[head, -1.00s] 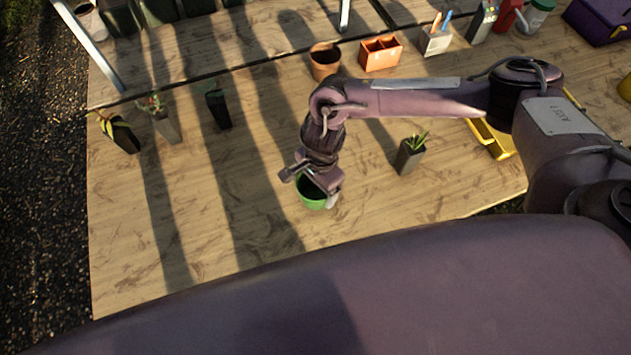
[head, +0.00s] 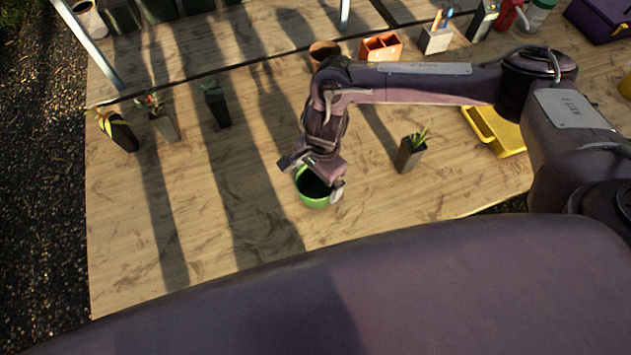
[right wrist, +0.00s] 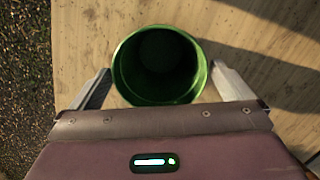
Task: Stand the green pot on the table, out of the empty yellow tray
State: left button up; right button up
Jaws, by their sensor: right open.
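The green pot (head: 311,198) stands upright on the wooden table near its front edge. It also shows in the right wrist view (right wrist: 159,98), seen into its open, dark mouth. My right gripper (head: 311,180) is open above the pot, with the two fingers (right wrist: 160,88) apart on either side of it. A gap shows between the pot's rim and each finger in the wrist view. The yellow tray (head: 505,137) lies to the right on the table, partly hidden by my right arm; the part that shows is empty. My left gripper is not in view.
A dark pot with a green plant (head: 410,152) stands between the green pot and the tray. Several potted plants (head: 163,120) stand at the left. A terracotta pot (head: 323,52) and an orange caddy (head: 381,47) stand at the back. The table's front left is clear.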

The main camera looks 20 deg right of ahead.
notch_tip(320, 180, up, 9)
jog(key=d+b, duration=0.1)
jog(key=shift+w, duration=0.2)
jog(key=shift+f, duration=0.1)
dwell(0.4)
